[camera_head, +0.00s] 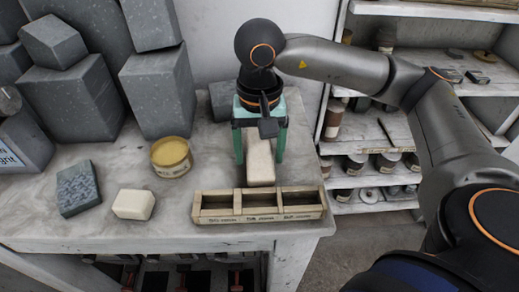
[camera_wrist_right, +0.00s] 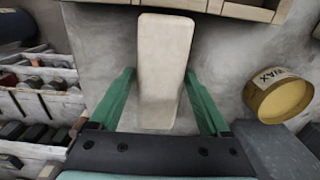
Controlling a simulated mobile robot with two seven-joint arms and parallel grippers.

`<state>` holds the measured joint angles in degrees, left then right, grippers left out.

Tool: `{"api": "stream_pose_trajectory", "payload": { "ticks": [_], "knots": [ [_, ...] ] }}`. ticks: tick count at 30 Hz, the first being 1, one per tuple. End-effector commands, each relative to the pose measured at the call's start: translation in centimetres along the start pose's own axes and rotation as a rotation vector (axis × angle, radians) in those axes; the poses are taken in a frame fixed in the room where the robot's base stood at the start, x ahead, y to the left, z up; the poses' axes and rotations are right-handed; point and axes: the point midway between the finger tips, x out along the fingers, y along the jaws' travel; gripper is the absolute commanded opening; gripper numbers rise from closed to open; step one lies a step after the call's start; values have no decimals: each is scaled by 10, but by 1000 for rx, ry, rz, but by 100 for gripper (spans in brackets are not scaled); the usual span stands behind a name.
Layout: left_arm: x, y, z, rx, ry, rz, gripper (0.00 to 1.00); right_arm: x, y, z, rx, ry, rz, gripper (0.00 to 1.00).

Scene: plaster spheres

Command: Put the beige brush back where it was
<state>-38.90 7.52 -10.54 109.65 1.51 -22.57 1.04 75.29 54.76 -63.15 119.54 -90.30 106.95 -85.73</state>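A long pale beige block, perhaps the beige brush (camera_head: 261,163), lies between the fingers of my right gripper (camera_head: 260,157) at the right end of the table. In the right wrist view the beige block (camera_wrist_right: 163,65) lies lengthwise between the two green fingertips (camera_wrist_right: 159,72). The fingers straddle it from above with narrow gaps, so the gripper looks open around it. No bristles can be made out. My left gripper is not in view.
A wooden tray (camera_head: 259,215) with three compartments stands just in front of the block. A yellow wax tin (camera_head: 171,158), a white block (camera_head: 134,204) and a speckled grey block (camera_head: 77,188) are to the left. Grey stone blocks (camera_head: 157,92) stand behind. Shelves (camera_head: 368,130) are at right.

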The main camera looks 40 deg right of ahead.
Motion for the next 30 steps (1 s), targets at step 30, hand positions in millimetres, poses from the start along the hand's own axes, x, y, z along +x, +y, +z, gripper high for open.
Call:
{"api": "stream_pose_trajectory", "payload": {
  "ticks": [30],
  "knots": [
    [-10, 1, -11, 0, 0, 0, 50, -109, 0, -1, 1, 3, -1, 92]
  ]
}}
